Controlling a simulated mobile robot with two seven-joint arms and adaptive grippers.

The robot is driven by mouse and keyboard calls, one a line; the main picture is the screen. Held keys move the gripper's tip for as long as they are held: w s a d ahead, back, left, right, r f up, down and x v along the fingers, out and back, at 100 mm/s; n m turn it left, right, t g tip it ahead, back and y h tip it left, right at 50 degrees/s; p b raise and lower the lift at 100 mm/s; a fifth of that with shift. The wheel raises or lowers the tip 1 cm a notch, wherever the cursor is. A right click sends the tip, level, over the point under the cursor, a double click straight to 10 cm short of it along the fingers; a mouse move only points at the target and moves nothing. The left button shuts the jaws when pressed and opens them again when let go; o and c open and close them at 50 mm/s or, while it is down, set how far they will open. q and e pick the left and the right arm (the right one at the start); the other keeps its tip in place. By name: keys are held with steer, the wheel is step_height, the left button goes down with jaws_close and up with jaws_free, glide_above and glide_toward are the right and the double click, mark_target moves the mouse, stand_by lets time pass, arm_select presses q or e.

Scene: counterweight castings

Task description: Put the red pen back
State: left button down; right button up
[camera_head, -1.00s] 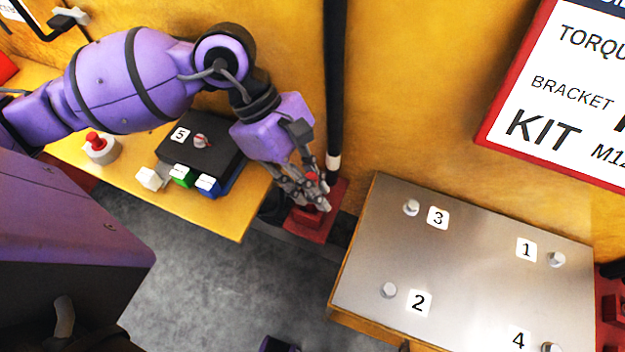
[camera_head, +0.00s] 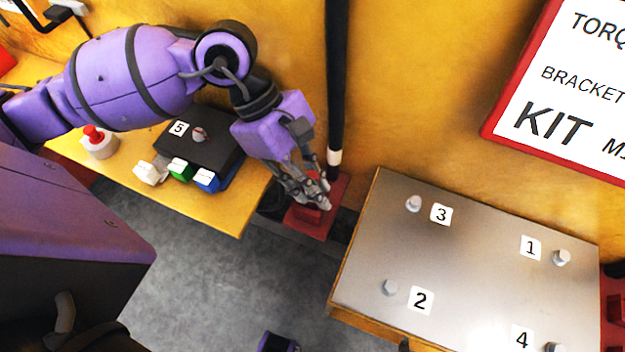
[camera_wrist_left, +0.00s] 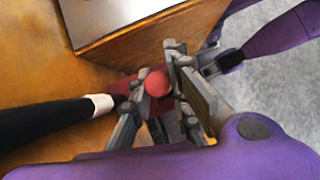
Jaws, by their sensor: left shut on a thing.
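My left gripper (camera_head: 318,200) reaches down over a dark red block (camera_head: 305,222) low between the two worktops. Its fingers are shut on a red, round-ended thing, which I take to be the red pen (camera_wrist_left: 157,83), seen nearly end-on in the left wrist view. In the head view the fingers hide most of it. The red block also shows below the fingers in the left wrist view. I cannot tell whether the pen touches the block. A purple link of my other arm shows at the upper right of the wrist view; its jaws are not clear.
A black pole (camera_head: 337,90) with a white band stands close behind the gripper. A metal plate (camera_head: 450,250) with numbered bolts lies to the right. A yellow bench (camera_head: 225,219) at left carries a black box (camera_head: 208,150) and a red button (camera_head: 95,135).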

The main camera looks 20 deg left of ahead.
arm_select(q)
steer(key=shift+f+b, duration=0.3)
steer(key=shift+b, duration=0.05)
arm_select(e)
steer(key=shift+s+f, duration=0.2)
steer(key=shift+f, duration=0.2)
arm_select(q)
steer(key=c, duration=1.6)
jaws_free()
steer(key=shift+s+d+r+p+v, duration=0.15)
steer(key=shift+d+r+p+v, duration=0.3)
steer(key=shift+v, duration=2.55)
steer(key=shift+s+d+r+p+v, duration=0.2)
steer(key=shift+d+p+v, duration=0.4)
steer(key=shift+v, duration=2.35)
steer(key=shift+s+d+r+p+v, duration=0.15)
steer(key=shift+d+r+p+v, duration=0.3)
steer(key=shift+v, duration=2.55)
arm_select(e)
steer(key=shift+t, duration=0.3)
steer(key=shift+w+r, duration=0.4)
steer(key=shift+r, duration=0.25)
steer(key=shift+w+r, duration=0.4)
steer(key=shift+r, duration=0.3)
steer(key=shift+w+r, duration=0.4)
steer(key=shift+r, duration=0.25)
